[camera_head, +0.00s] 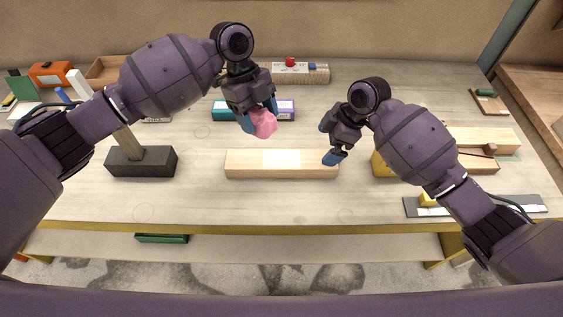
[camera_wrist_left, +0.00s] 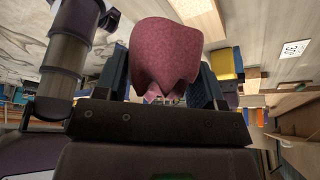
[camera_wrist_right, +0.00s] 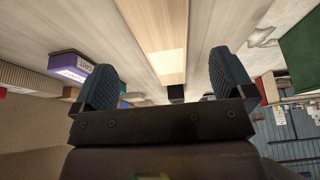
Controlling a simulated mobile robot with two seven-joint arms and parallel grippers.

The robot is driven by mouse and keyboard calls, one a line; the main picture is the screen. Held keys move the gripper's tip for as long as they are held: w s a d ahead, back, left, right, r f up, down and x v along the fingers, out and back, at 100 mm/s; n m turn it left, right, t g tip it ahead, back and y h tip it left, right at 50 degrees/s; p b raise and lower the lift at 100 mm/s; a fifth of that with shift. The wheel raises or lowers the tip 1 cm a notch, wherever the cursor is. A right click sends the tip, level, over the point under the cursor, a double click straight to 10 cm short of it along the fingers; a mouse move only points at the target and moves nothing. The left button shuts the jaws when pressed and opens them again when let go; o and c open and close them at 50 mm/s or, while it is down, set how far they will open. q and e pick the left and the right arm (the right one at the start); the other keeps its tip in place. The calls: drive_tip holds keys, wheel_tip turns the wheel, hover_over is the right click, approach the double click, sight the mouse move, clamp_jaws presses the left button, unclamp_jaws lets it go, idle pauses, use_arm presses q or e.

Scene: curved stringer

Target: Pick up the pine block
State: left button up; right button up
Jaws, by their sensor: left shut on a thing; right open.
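The pine block (camera_head: 281,165) is a long pale wooden bar lying flat on the workbench in the middle of the head view, with a lighter patch in its middle. My right gripper (camera_head: 334,157) is open and empty near the block's right end; I cannot tell whether it touches. In the right wrist view the block (camera_wrist_right: 158,38) stretches away beyond and between the two open fingers (camera_wrist_right: 165,88). My left gripper (camera_head: 258,112) is shut on a crumpled pink cloth-like thing (camera_head: 263,124), held behind the block. The pink thing (camera_wrist_left: 168,52) fills the middle of the left wrist view.
A dark block with a wooden handle (camera_head: 142,163) stands left of the pine block. A teal and purple box (camera_head: 282,110) lies behind it. A yellow object (camera_head: 380,166) and wooden boards (camera_head: 485,138) are at the right. The bench front edge (camera_head: 260,228) is clear.

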sight(314, 158)
drive_tip(key=shift+x, duration=4.25)
drive_tip(key=shift+c, duration=0.3)
drive_tip(key=c, duration=1.2)
